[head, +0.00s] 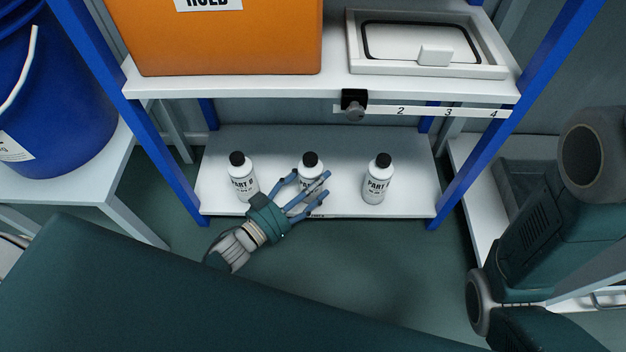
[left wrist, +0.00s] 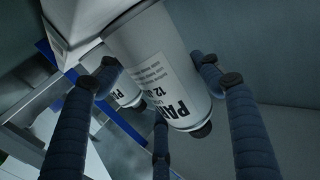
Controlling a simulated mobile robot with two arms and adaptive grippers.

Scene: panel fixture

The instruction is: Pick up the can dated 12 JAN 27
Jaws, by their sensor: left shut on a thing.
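Three white cans with black caps stand on the lower shelf: a left can (head: 241,178), a middle can (head: 311,169) and a right can (head: 377,181). Their labels begin with PART; the dates are too small to read in the head view. My left gripper (head: 312,185) is shut on the middle can, its blue fingers around it and hiding its lower part. In the left wrist view the held can (left wrist: 160,55) is large between the fingers, its label showing PAR and 12, the rest of the date cut off or unclear. My right gripper is out of view.
The upper shelf (head: 230,88) overhangs the lower shelf (head: 225,203), with an orange box (head: 220,40) and a white tray (head: 496,68) on it. A black knob (head: 354,106) sticks out of its front edge. Blue posts (head: 165,160) flank the shelves. A blue bucket (head: 60,110) stands left.

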